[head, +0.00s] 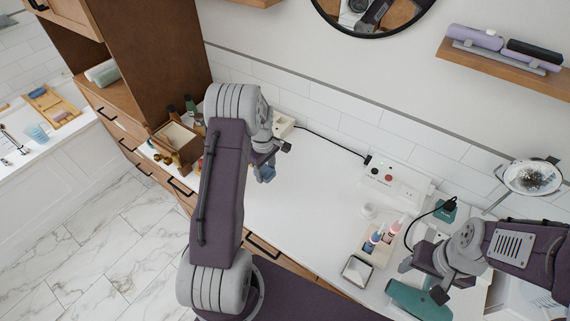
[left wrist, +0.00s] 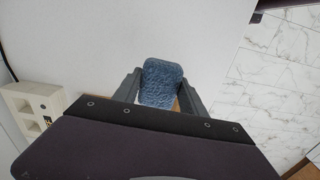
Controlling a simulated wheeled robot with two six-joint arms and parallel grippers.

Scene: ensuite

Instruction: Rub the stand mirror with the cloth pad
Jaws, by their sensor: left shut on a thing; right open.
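The blue cloth pad (head: 267,174) is held in my left gripper (head: 268,160), above the white counter toward its left part. In the left wrist view the textured cloth pad (left wrist: 162,83) sits between the two fingers of my left gripper (left wrist: 160,92), which is shut on it. A small square mirror with a dark frame (head: 357,270), which looks like the stand mirror, is at the counter's front edge, right of my left gripper and apart from the pad. My right gripper (head: 422,280) is open at the lower right, over a teal object.
The white counter (head: 310,190) is clear between my left gripper and the mirror. A tray of bottles (head: 378,240) stands behind the mirror. The teal object (head: 418,303) lies to its right. A wooden box (head: 178,140) stands at left. A power strip (head: 395,182) is at the wall.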

